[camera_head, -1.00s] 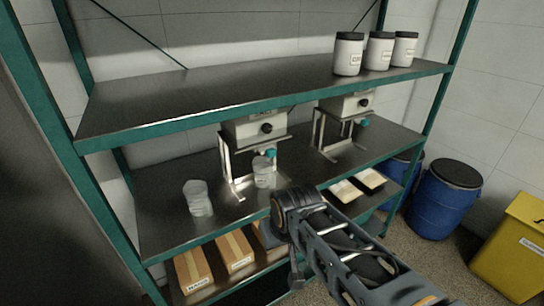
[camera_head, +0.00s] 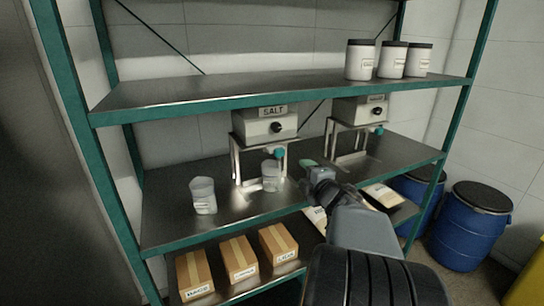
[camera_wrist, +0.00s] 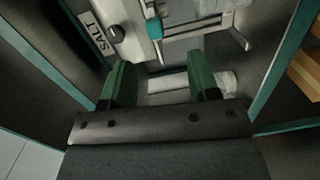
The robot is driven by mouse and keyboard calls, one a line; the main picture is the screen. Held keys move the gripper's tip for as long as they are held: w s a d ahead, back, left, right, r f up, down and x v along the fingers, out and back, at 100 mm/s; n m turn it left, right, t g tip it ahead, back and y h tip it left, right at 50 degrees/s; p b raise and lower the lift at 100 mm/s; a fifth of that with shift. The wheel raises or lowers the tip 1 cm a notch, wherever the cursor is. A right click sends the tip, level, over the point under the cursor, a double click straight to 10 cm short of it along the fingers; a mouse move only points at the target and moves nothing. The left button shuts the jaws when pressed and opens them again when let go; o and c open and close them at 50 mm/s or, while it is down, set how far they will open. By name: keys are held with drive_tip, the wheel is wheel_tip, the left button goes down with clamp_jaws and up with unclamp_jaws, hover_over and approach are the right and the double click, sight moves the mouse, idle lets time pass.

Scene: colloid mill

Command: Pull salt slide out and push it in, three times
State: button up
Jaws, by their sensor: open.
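The salt dispenser (camera_head: 264,125) is a pale box labelled SALT on a metal stand on the middle shelf. It has a black knob, and below that a teal slide handle (camera_head: 279,153). In the wrist view the teal handle (camera_wrist: 154,27) shows beyond the fingertips, with the SALT label turned sideways at upper left. A clear beaker (camera_head: 271,177) stands under the dispenser. My gripper (camera_wrist: 160,75) is open and empty, its two green fingers apart and short of the handle. In the head view it is to the right of the salt dispenser, partly hidden by my wrist.
A second dispenser (camera_head: 359,110) stands to the right. A labelled beaker (camera_head: 203,195) stands at left on the middle shelf. The upper shelf (camera_head: 220,91) passes above the dispensers and carries several jars.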

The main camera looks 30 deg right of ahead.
sight(281, 154)
drive_tip(key=shift+n+t+y, duration=0.4)
drive_tip(key=shift+n+y, duration=0.1)
drive_tip(key=shift+n, duration=0.3)
drive_tip(key=w, duration=0.4)
drive_tip(key=w+p, duration=0.1)
drive_tip(key=w, duration=0.4)
drive_tip(key=w+p, duration=0.1)
drive_tip(key=w, duration=0.4)
drive_tip(key=shift+d+r, duration=0.3)
drive_tip(key=shift+r, duration=0.1)
drive_tip(key=shift+c, duration=0.4)
clamp_jaws()
drive_tip(key=shift+s, duration=0.1)
